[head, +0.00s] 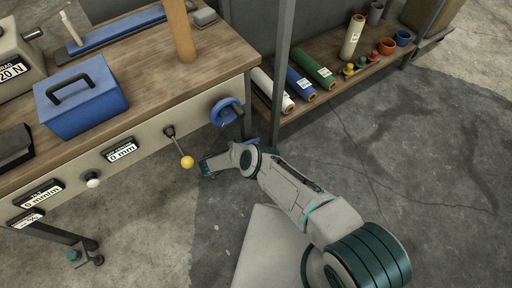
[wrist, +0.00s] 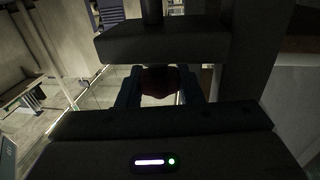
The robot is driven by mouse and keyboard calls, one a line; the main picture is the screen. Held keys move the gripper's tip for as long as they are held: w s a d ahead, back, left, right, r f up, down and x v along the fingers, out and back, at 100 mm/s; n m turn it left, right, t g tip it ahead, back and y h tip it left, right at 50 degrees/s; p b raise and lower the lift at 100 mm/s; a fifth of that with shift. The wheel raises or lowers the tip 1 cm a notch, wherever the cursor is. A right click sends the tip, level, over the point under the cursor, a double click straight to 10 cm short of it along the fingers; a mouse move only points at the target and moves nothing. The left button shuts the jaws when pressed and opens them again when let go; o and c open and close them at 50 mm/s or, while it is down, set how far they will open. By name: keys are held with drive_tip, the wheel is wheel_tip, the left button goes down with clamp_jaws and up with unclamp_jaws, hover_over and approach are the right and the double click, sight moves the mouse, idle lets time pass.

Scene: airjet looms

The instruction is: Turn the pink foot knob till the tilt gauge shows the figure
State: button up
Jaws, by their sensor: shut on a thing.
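My gripper (wrist: 160,92) is shut on a knob (wrist: 160,80) in the wrist view, one finger on each side of it. The knob looks dark reddish in the shade, under a dark block and post, and fits the pink foot knob. In the head view my arm reaches below the bench's front edge near its right leg; the pink knob and my fingertips are hidden there. A gauge plate (head: 40,194) on the bench front at left appears to read 0 mm/m; its small heading is hard to read.
Another plate (head: 121,151) reads 0 mm. A yellow-ball lever (head: 187,162) and a blue handwheel (head: 227,111) stick out of the bench front above my arm. A teal foot knob (head: 74,255) is at lower left. A low shelf (head: 340,72) with rolls stands right; the floor there is clear.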

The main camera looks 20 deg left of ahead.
drive_tip(key=shift+s+d+f+m+g+h, duration=0.1)
drive_tip(key=shift+m+g+h, duration=0.4)
drive_tip(key=shift+g, duration=0.1)
drive_tip(key=o, duration=1)
